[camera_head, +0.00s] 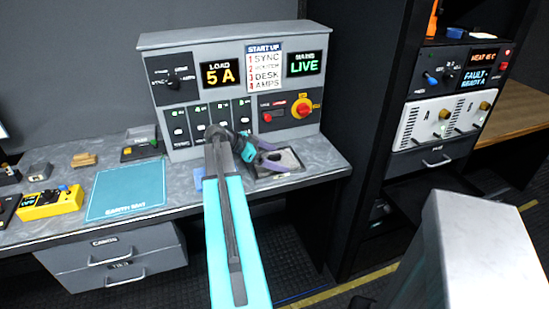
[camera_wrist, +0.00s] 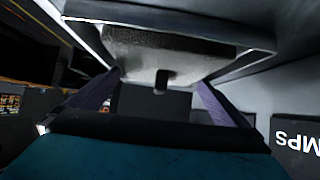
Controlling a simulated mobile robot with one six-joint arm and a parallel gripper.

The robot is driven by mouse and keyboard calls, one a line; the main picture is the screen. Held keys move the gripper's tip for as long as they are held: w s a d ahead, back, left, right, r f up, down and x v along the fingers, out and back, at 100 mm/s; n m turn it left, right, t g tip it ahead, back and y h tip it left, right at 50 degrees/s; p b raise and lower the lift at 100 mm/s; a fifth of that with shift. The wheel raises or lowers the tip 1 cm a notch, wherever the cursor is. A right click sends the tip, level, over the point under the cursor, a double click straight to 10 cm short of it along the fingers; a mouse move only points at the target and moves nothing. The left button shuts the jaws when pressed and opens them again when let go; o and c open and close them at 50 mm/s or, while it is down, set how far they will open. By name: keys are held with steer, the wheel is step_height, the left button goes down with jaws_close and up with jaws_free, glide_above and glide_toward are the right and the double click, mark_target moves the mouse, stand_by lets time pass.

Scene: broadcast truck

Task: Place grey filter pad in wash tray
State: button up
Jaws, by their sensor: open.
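The grey filter pad (camera_head: 288,157) lies inside the dark-rimmed wash tray (camera_head: 275,174) at the right end of the grey counter. In the wrist view the speckled pad (camera_wrist: 165,48) sits within the tray's dark rim (camera_wrist: 235,38), with a small dark tab at its near side. My gripper (camera_head: 268,155) is open, its purple fingers at the tray's left part. In the wrist view my fingers (camera_wrist: 160,80) stand apart on either side of the tab. I cannot tell whether they touch the pad. My gripper hides the tray's left side in the head view.
A control panel (camera_head: 235,85) with switches and a red-yellow knob stands close behind the tray. A blue mat (camera_head: 125,188) and a yellow box (camera_head: 50,202) lie to the left. A dark rack (camera_head: 375,130) stands to the right, past the counter's end.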

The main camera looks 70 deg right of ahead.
steer(key=b+v, duration=0.2)
steer(key=v, duration=1)
steer(key=shift+s+r, duration=0.1)
steer(key=shift+r, duration=0.1)
stand_by(0.5)
step_height(320, 180, up, 9)
steer(key=p, duration=0.9)
steer(key=shift+r+p, duration=0.3)
steer(key=shift+p, duration=0.05)
